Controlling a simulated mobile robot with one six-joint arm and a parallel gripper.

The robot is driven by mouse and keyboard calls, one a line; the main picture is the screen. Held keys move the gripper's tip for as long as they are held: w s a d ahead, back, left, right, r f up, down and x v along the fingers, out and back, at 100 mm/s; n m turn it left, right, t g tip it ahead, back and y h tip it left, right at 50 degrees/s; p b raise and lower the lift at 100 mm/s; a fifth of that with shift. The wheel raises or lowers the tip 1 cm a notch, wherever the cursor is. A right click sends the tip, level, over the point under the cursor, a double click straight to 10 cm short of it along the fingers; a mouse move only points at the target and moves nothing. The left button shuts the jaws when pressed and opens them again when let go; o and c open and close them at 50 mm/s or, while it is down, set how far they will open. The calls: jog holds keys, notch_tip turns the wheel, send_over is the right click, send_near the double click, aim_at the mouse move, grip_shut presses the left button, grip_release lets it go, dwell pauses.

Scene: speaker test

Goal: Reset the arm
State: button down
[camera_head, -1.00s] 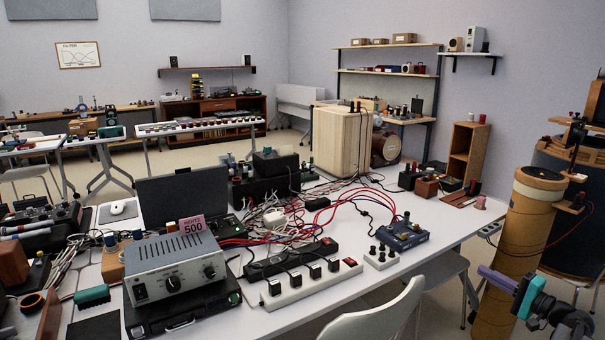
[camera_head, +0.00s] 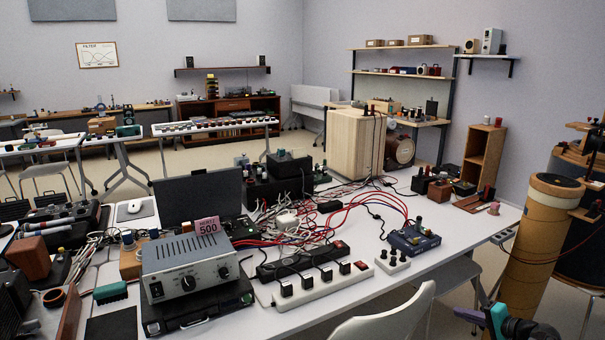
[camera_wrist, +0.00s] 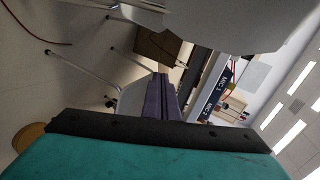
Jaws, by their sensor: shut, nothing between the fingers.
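My gripper (camera_wrist: 160,98) shows in the wrist view with its two purple fingers together and nothing between them. The dark bar and teal body of my wrist fill the lower part of that view. In the head view, only a small part of my arm shows at the bottom right, with the purple gripper (camera_head: 469,315) at the frame's bottom edge. It is in front of the table's right side, apart from the things on the table. The rest of my arm is cut off by the frame.
A white table (camera_head: 450,235) holds a grey amplifier box (camera_head: 187,267), power strips (camera_head: 318,286), cables and a blue device (camera_head: 414,240). A tall brown cylinder (camera_head: 535,235) stands at right, close to my arm. A white chair (camera_head: 392,318) is in front.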

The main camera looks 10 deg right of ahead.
jog(key=s+a+f+n+g+h+p, duration=0.25)
jog(key=a+f+n+g, duration=0.3)
jog(key=a+f, duration=0.5)
jog(key=s+a+f+n+g+h+p, duration=0.2)
jog(key=s+a+f+n+g, duration=0.3)
jog(key=a+f, duration=0.6)
jog(key=s+a+f+n+g+y+p, duration=0.1)
jog(key=s+a+f+g, duration=0.15)
jog(key=a, duration=0.65)
jog(key=s+a+f+n+g+y, duration=0.1)
jog(key=s+a+f, duration=0.25)
jog(key=a, duration=0.55)
jog(key=s+a+g+h+p, duration=0.1)
jog(key=s+a+g, duration=0.3)
jog(key=s+a, duration=0.8)
jog(key=s, duration=0.3)
jog(key=shift+s+a+r+n, duration=0.25)
jog(key=shift+s+r+n, duration=0.1)
jog(key=shift+s+r, duration=0.05)
